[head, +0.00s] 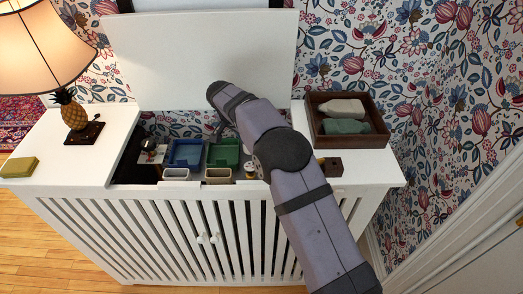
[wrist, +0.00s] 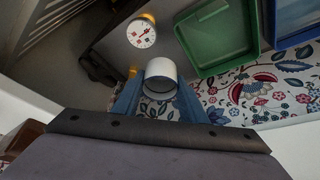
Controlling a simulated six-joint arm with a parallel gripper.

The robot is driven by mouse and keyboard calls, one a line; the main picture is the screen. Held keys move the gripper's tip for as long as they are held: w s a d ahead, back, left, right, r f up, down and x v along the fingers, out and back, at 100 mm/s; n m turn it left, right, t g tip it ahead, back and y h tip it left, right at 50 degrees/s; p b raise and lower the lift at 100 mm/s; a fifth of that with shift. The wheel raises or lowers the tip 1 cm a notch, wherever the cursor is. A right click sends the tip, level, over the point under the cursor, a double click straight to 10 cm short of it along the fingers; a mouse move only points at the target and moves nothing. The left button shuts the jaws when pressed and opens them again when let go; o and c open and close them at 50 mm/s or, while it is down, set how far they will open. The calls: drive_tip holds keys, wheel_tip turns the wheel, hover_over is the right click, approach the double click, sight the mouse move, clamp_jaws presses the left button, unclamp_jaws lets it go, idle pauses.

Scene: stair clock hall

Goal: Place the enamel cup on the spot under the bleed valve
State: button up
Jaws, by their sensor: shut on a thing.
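The enamel cup (wrist: 161,70), pale with a dark rim, sits between the two blue fingers of my gripper (wrist: 160,80) in the wrist view. My gripper is shut on it. In the head view my arm reaches down into the open top of the white cabinet, and its links hide the cup. A round white gauge (wrist: 142,33) with a yellow fitting lies just beyond the cup in the wrist view. A small yellow part (wrist: 133,71) shows beside the cup; I cannot tell whether it is the bleed valve. I cannot make out the spot under the valve.
Inside the cabinet are a blue tray (head: 186,153), a green tray (head: 223,154) and two pale boxes (head: 176,174). The raised white lid (head: 200,55) stands behind. A wooden tray (head: 318,125) and a pineapple lamp (head: 75,115) stand on the top at either side.

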wheel_tip(320, 180, down, 5)
drive_tip(key=shift+p, duration=0.4)
drive_tip(key=shift+d, duration=0.1)
drive_tip(key=shift+w+d+r, duration=0.1)
drive_tip(key=shift+w+d, duration=0.05)
drive_tip(key=shift+d, duration=0.1)
drive_tip(key=d+p, duration=0.2)
drive_tip(key=w+d+p, duration=0.1)
drive_tip(key=shift+w+f, duration=0.1)
drive_tip(key=shift+f, duration=0.6)
drive_tip(key=shift+f, duration=0.1)
drive_tip(key=o, duration=1.1)
drive_tip(key=shift+b, duration=0.3)
